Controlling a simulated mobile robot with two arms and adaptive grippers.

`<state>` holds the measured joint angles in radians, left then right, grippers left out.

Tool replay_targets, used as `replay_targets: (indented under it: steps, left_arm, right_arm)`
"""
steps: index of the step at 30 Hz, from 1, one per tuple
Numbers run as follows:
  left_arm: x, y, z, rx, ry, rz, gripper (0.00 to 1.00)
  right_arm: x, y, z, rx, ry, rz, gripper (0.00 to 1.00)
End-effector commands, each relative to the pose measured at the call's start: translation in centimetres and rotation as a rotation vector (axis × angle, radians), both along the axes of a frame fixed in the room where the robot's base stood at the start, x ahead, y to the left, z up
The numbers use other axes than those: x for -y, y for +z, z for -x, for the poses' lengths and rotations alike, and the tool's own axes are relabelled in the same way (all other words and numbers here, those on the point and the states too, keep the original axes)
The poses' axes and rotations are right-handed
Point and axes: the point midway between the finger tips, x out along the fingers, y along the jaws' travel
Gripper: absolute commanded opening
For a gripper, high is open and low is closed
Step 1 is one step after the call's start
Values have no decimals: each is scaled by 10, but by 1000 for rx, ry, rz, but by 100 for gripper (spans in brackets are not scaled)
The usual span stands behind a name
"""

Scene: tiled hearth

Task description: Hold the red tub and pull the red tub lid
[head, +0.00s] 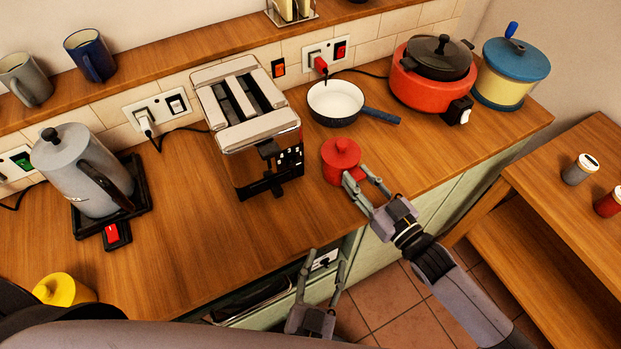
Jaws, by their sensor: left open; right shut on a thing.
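The red tub (337,172) stands upright on the wooden counter, right of the toaster. Its red lid (342,151) with a small round knob is on top. My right gripper (356,173) is shut on the tub at its lower right side; the exact finger contact is partly hidden. My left gripper (323,255) is open and empty. It is in front of the counter's edge, below the tub in the picture and apart from it.
The toaster (247,125) stands close left of the tub. A small pan (336,103) is behind it, and a red cooker (432,90) is to the right. A kettle (85,170) and a yellow tub (65,290) are at left. Bare counter lies around the tub's front.

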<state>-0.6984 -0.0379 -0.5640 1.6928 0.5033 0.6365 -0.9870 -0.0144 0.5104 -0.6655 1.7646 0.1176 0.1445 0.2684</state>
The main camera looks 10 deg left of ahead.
Motion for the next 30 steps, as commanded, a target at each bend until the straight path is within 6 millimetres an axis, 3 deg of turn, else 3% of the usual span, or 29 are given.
replay_targets:
  steps: [1,3,8,9,20,30]
  left_arm:
    - [-6,23,-6,48,40,-3,44]
    - [-16,51,-17,113,86,-35,44]
    - [-39,111,-32,236,199,-93,44]
    - [-39,115,-37,253,173,-86,44]
    - [-21,125,-87,203,-220,95,44]
    - [-42,118,-126,4,-331,168,44]
  right_arm:
    - [0,0,0,0,0,0,0]
    - [0,0,0,0,0,0,0]
    - [0,0,0,0,0,0,0]
    - [0,0,0,0,0,0,0]
    - [0,0,0,0,0,0,0]
    - [0,0,0,0,0,0,0]
